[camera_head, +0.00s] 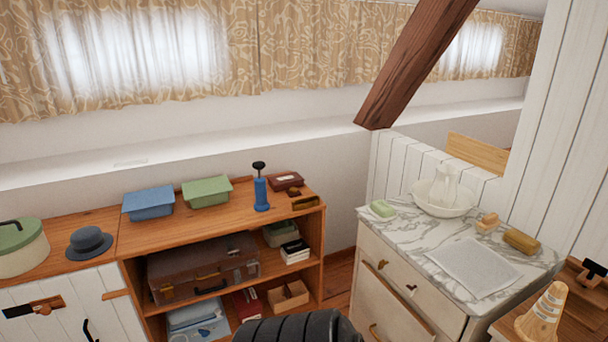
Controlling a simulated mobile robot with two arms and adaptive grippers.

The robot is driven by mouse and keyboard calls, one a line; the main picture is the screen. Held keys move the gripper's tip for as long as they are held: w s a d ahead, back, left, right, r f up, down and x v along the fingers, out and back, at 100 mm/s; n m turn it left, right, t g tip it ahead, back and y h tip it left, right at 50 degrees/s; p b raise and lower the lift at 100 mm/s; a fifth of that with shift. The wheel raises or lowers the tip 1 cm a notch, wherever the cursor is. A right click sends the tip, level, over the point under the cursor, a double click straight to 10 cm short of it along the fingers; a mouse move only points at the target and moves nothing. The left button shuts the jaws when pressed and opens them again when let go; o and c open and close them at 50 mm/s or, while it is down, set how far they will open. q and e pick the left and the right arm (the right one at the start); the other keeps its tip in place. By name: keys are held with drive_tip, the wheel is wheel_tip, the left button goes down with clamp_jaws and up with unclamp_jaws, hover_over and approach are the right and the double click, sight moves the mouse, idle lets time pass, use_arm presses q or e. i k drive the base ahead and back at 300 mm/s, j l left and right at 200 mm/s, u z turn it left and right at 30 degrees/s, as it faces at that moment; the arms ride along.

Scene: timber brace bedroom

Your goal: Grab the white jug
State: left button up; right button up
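The white jug (444,184) stands upright in a white basin (428,205) on the marble top of a washstand (420,242), at the right of the head view. The basin's near rim hides the jug's base.
A green soap dish (382,209), small brush (488,222), brown block (521,241) and pale cloth (473,268) lie near the basin. A slanted timber brace (415,65) rises behind. A wooden shelf unit (225,225) stands left. A striped cone (543,315) is front right.

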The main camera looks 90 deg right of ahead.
sight(444, 191)
drive_tip(key=z, duration=3.65)
drive_tip(key=i+z, duration=0.3)
drive_tip(key=z, duration=0.35)
drive_tip(key=i+j, duration=0.05)
